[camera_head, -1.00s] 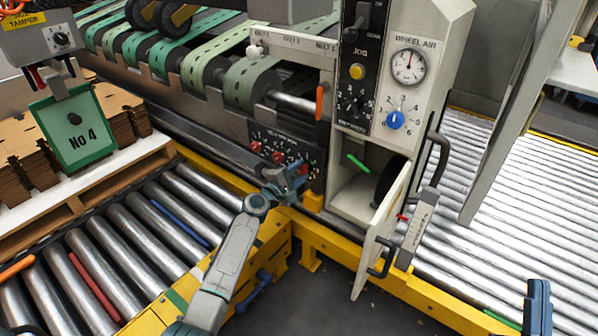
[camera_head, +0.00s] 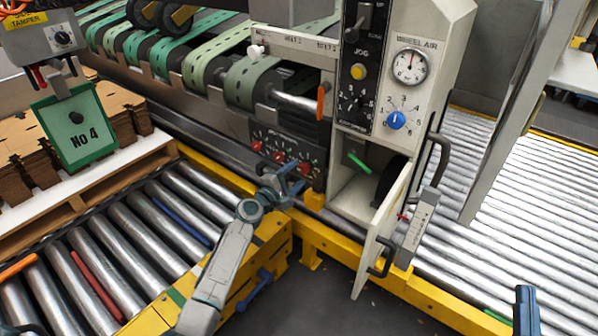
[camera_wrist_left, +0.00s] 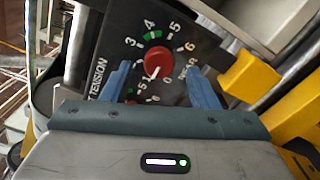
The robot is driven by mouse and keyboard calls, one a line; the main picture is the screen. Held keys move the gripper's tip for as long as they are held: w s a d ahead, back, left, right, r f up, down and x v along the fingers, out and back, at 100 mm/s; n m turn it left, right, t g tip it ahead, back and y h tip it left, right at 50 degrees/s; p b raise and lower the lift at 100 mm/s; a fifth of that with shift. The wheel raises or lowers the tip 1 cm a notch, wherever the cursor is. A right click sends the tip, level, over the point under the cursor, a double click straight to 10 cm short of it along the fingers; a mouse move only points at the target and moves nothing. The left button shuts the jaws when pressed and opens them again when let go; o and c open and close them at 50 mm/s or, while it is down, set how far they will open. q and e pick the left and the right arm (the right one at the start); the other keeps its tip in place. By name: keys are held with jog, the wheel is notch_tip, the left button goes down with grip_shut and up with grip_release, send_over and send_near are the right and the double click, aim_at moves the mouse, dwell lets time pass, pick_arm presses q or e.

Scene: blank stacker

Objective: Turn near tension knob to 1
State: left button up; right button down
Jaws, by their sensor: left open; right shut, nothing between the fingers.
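Three red knobs sit on a black panel (camera_head: 283,145) low on the machine; the near tension knob (camera_head: 305,168) is the rightmost. My left gripper (camera_head: 291,178) is in front of this end of the panel. In the left wrist view a red knob (camera_wrist_left: 158,61) lies between the open fingers of my left gripper (camera_wrist_left: 162,82), with a gap on both sides. Its white pointer aims down-left, towards the low end of the numbered scale. The lower scale is partly unclear. My right gripper (camera_head: 527,310) is shut and empty at the bottom right, partly cut off.
An open cabinet door (camera_head: 385,230) stands right of my left gripper, below a blue dial (camera_head: 396,120). A yellow frame (camera_head: 335,240) runs beneath the panel. Roller conveyors (camera_head: 120,240) lie to the left. A yellow block (camera_wrist_left: 250,76) is close beside the right finger.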

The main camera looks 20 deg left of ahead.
pick_arm(q)
jog(key=v, duration=0.8)
jog(key=shift+p, duration=0.35)
pick_arm(e)
notch_tip(320, 180, down, 5)
jog(key=g, duration=0.3)
jog(key=shift+w+r+m, duration=0.1)
jog(key=shift+m, duration=0.2)
pick_arm(q)
jog(key=shift+s+a+r, duration=0.1)
